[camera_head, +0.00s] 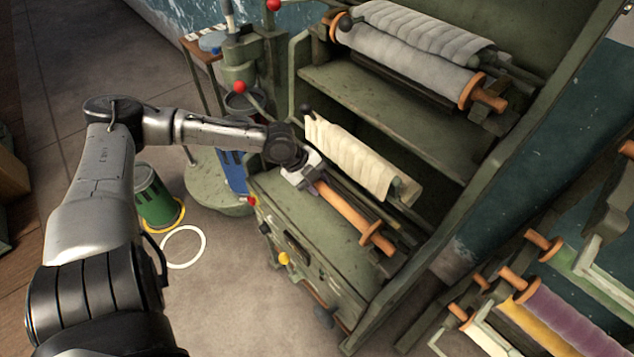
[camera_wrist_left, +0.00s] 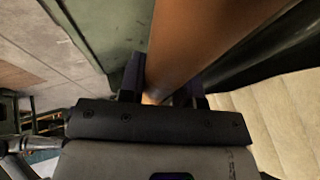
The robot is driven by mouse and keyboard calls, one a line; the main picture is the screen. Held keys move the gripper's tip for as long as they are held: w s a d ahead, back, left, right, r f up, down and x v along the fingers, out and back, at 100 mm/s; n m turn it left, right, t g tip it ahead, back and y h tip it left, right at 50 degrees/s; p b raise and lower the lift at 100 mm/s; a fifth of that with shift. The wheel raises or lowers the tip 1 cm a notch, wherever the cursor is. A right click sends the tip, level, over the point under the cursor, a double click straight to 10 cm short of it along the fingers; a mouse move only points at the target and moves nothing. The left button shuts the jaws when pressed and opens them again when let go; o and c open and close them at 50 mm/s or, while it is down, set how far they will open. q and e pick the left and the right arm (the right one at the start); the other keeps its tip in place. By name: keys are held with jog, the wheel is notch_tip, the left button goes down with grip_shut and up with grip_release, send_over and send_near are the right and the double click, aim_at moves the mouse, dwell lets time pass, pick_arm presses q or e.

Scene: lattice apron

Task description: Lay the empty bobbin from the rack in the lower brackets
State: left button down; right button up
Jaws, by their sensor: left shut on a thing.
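The empty bobbin (camera_head: 342,210) is a bare orange-brown rod with a round flange near its right end. It lies slanting along the lower part of the green machine, in front of the cream cloth roll. My left gripper (camera_head: 308,176) is shut on its left end. In the left wrist view the bobbin (camera_wrist_left: 205,35) runs up and away from between the dark fingers (camera_wrist_left: 160,90). The lower brackets are hard to make out; I cannot tell whether the bobbin rests in them. My right gripper is not in view.
A grey cloth roll (camera_head: 410,55) sits in the machine's upper part. The cream roll (camera_head: 350,155) lies close behind the bobbin. At right, a rack holds bobbins with purple (camera_head: 565,320) and yellow (camera_head: 525,325) windings. A green bin (camera_head: 155,200) stands on the floor at left.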

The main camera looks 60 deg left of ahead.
pick_arm(q)
jog(key=shift+f, duration=0.45)
dwell(0.4)
jog(key=shift+f, duration=0.1)
dwell(0.6)
jog(key=c, duration=0.7)
grip_release()
jog(key=shift+f, duration=0.1)
jog(key=shift+c, duration=0.2)
jog(key=shift+p+v, duration=0.9)
jog(key=shift+p, duration=0.15)
jog(key=p+v, duration=1.2)
jog(key=p, duration=0.3)
jog(key=shift+p, duration=0.35)
